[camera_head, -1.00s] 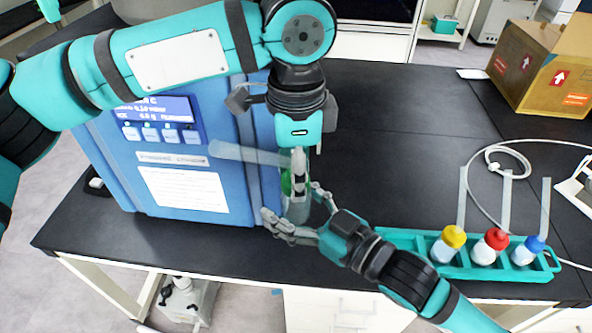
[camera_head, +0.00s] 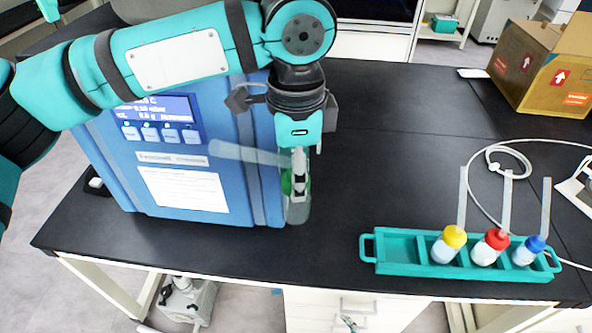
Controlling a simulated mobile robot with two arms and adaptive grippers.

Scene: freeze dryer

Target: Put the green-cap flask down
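The green-cap flask (camera_head: 297,213) is upright beside the right side of the blue freeze dryer (camera_head: 190,165), in front of the table's middle. Its green cap is mostly hidden by my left gripper (camera_head: 298,190). That gripper comes down from above and is shut on the flask around its cap. A clear tube runs left from the flask across the freeze dryer's front. I cannot tell whether the flask's base touches the table.
A teal rack (camera_head: 368,248) at the front right holds flasks with yellow (camera_head: 454,236), red (camera_head: 497,238) and blue (camera_head: 535,243) caps; its left slot is empty. A cardboard box (camera_head: 545,65) and a white hose (camera_head: 510,175) lie farther right. The table's middle is clear.

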